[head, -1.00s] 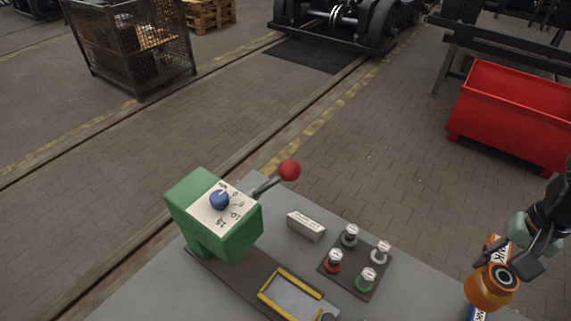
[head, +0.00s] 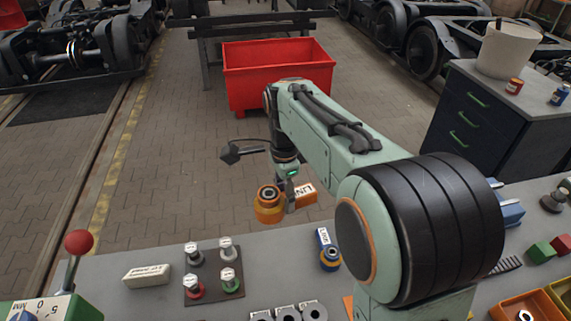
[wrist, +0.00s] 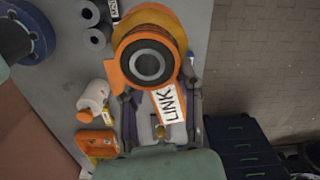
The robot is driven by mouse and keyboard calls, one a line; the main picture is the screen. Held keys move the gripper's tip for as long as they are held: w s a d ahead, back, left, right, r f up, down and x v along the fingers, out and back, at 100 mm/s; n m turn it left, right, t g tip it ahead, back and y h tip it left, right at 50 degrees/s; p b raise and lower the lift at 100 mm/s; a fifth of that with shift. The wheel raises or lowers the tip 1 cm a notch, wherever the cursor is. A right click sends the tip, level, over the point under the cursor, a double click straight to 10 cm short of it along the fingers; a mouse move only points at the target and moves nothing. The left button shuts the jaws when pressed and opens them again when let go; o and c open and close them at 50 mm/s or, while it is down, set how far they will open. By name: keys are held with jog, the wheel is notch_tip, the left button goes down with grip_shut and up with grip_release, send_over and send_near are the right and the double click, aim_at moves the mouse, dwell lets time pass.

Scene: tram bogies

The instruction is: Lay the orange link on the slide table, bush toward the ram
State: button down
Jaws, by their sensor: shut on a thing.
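My gripper (head: 288,191) is shut on the orange link (head: 268,208) and holds it up near the bench's far edge. The link has a round bush with a dark ring at one end, on the left in the head view, and a white LINK label on its bar. In the wrist view the orange link (wrist: 165,88) lies between my fingers (wrist: 155,112), bush toward the top. The green press (head: 55,308) is cut off at the lower left. The slide table and the ram are not in view in the head view now.
A blue link (head: 329,257) stands on the bench near my arm. A white block (head: 147,276) and a plate with several knobs (head: 214,272) lie between it and the press. The press's red-balled lever (head: 77,243) sticks up. A red bin (head: 280,72) stands beyond the bench.

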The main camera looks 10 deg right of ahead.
jog(key=s+a+f+m, duration=0.25)
jog(key=a+f, duration=0.25)
jog(key=a, duration=0.3)
jog(key=s+a+f+m, duration=0.1)
jog(key=a+f+m, duration=0.3)
jog(key=a, duration=0.4)
jog(key=s+a+f+n, duration=0.4)
jog(key=s+a+f, duration=0.2)
jog(key=s+a, duration=0.3)
jog(key=shift+s+a, duration=0.35)
jog(key=shift+s, duration=0.9)
jog(key=shift+f, duration=0.2)
jog(key=shift+f, duration=2.8)
jog(key=shift+f, duration=1.2)
jog(key=c, duration=0.6)
grip_release()
jog(key=shift+c, duration=0.2)
